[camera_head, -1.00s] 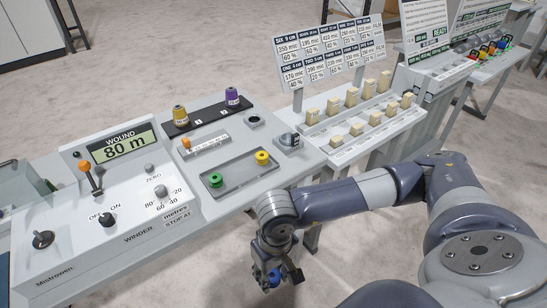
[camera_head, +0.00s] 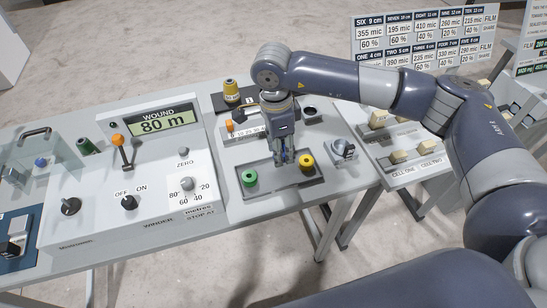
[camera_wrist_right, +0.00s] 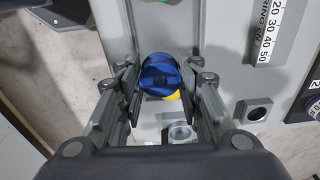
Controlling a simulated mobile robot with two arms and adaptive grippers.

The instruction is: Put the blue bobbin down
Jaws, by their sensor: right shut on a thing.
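My right gripper (camera_head: 283,160) points down over the grey tray (camera_head: 275,192) on the winder bench. It is shut on the blue bobbin (camera_wrist_right: 160,74), which shows between the fingers in the right wrist view. In the wrist view the yellow bobbin (camera_wrist_right: 172,96) shows partly behind the blue one. I cannot tell whether the blue bobbin touches the tray. My left gripper is not in view.
The winder panel (camera_head: 150,170) with an orange-knobbed lever (camera_head: 120,145) stands left of the tray. A yellow thread cone (camera_head: 231,92) stands behind. A metal fitting (camera_head: 343,149) is right of the tray. The tray's front strip is clear.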

